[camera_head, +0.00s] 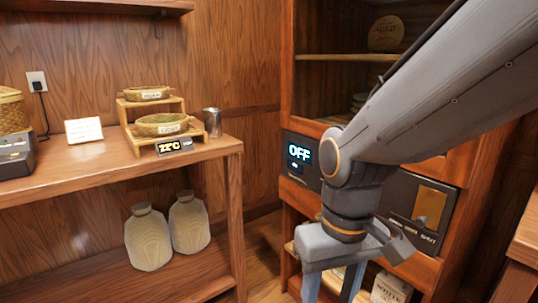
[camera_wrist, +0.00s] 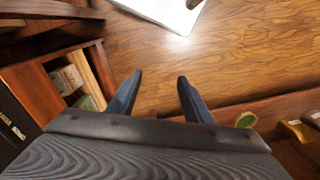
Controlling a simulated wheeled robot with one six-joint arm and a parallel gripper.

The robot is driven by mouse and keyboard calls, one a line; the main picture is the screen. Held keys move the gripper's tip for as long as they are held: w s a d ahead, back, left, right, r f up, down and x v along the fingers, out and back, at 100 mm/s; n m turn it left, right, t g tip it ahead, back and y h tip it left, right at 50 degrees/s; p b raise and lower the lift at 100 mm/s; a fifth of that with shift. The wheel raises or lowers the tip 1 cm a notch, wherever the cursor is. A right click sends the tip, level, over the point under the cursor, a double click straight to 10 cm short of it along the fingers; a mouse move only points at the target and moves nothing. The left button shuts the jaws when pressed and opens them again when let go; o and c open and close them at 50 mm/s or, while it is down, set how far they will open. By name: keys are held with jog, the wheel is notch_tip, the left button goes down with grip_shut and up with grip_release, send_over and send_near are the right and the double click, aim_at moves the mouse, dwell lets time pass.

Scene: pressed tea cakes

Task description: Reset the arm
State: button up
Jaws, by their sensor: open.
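My gripper (camera_head: 332,287) hangs at the lower right of the head view, in front of the wooden cabinet (camera_head: 289,160). Its fingertips run to the bottom edge of that view. In the wrist view my gripper (camera_wrist: 155,88) shows two dark blue fingers spread apart. Nothing lies between them, and the wooden floor (camera_wrist: 235,40) shows beyond. My arm comes in from the upper right of the head view and covers part of the cabinet.
The cabinet's panel display (camera_head: 300,153) reads OFF. A wooden shelf (camera_head: 60,182) at left carries two round baskets (camera_head: 163,124), a metal cup (camera_head: 212,122) and a display reading 22°C (camera_head: 173,146). Two pale jars (camera_head: 148,238) stand below. Floor between shelf and cabinet looks clear.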

jog(key=d+r+m+p, duration=0.3)
jog(key=d+r+p, duration=0.6)
jog(key=p, duration=0.9)
notch_tip(320, 180, up, 2)
jog(key=shift+s+d+r+h, duration=0.2)
jog(key=shift+s+d+h, duration=0.05)
jog(key=shift+d+h, duration=0.05)
